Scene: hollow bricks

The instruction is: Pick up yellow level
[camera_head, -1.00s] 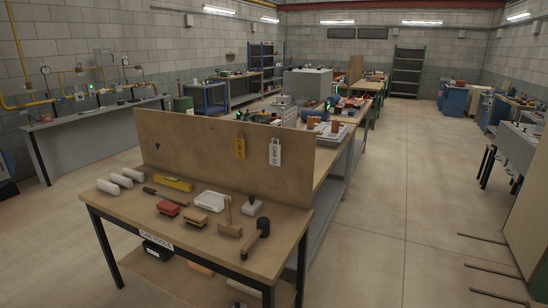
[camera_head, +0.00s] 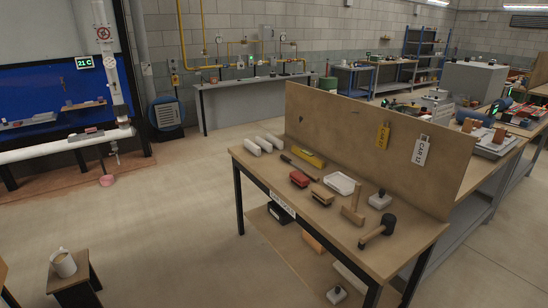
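The yellow level (camera_head: 309,158) lies flat near the back of the tool table, close to the upright wooden back board (camera_head: 350,135). It is a short yellow bar, and I see no gripper touching it. The tool table (camera_head: 258,173) stands right of the middle of the view. Neither my left nor my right gripper is in view.
White blocks (camera_head: 264,142), a red-topped brush (camera_head: 299,179), a white tray (camera_head: 342,183) and a black mallet (camera_head: 378,231) share the tabletop. Yellow (camera_head: 382,136) and white (camera_head: 420,150) tags hang on the board. Open floor (camera_head: 180,220) lies left of the table. A stool with a mug (camera_head: 63,263) stands at lower left.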

